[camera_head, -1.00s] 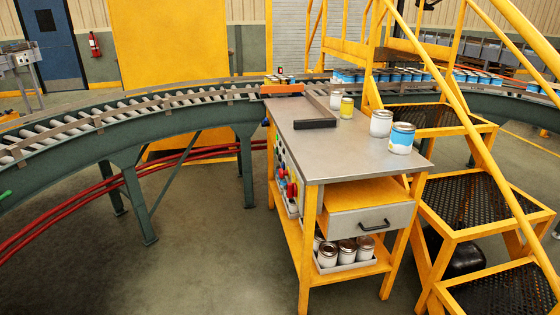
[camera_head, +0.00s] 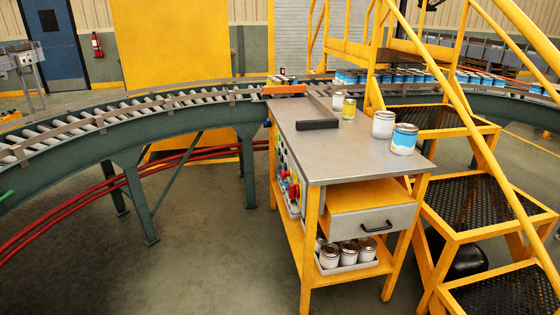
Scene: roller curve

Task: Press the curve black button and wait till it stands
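The curved roller conveyor (camera_head: 95,122) runs from the left edge to behind the workbench. A row of controls (camera_head: 287,175) sits on the left side of the workbench, with red knobs or buttons and some green and dark spots. I cannot single out a black button at this size. An orange block (camera_head: 284,89) lies at the far end of the bench beside the conveyor, with a small device with a red top (camera_head: 282,76) behind it. Neither of my grippers is in view.
The workbench (camera_head: 340,160) holds several cans and a black bar (camera_head: 317,125). Yellow stairs (camera_head: 470,215) stand close on its right. Red pipes (camera_head: 100,205) run low under the conveyor. The floor (camera_head: 200,270) left of the bench is clear.

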